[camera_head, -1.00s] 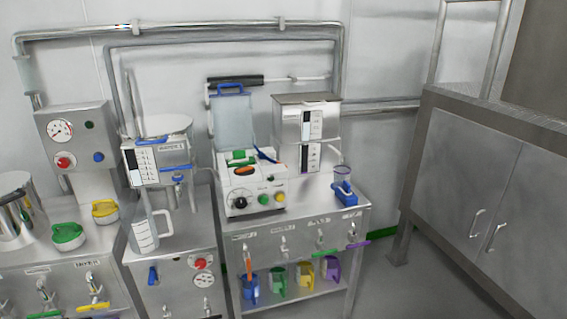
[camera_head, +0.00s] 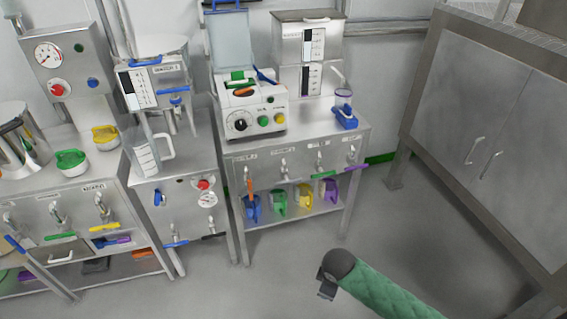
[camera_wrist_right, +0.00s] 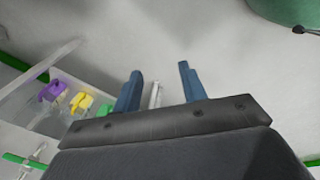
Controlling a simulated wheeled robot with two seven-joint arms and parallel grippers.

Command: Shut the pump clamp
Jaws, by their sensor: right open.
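The pump is a white benchtop unit (camera_head: 250,112) with a black dial and green and yellow knobs, on the middle steel bench in the head view. Green and orange parts (camera_head: 241,84) sit on its top, beside a blue lever-like piece (camera_head: 266,76). A translucent blue panel (camera_head: 229,38) stands raised behind it. I cannot tell which part is the clamp. My right gripper (camera_head: 326,286) is low in front of the bench, well apart from the pump. In the right wrist view its two blue fingers (camera_wrist_right: 160,85) are spread, with nothing between them. My left gripper is out of view.
The pump's steel bench (camera_head: 300,148) has taps on its front and coloured jugs (camera_head: 279,198) on a lower shelf. A blue stand with a clear cup (camera_head: 344,108) is right of the pump. A steel cabinet (camera_head: 465,120) stands at right. The floor between is clear.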

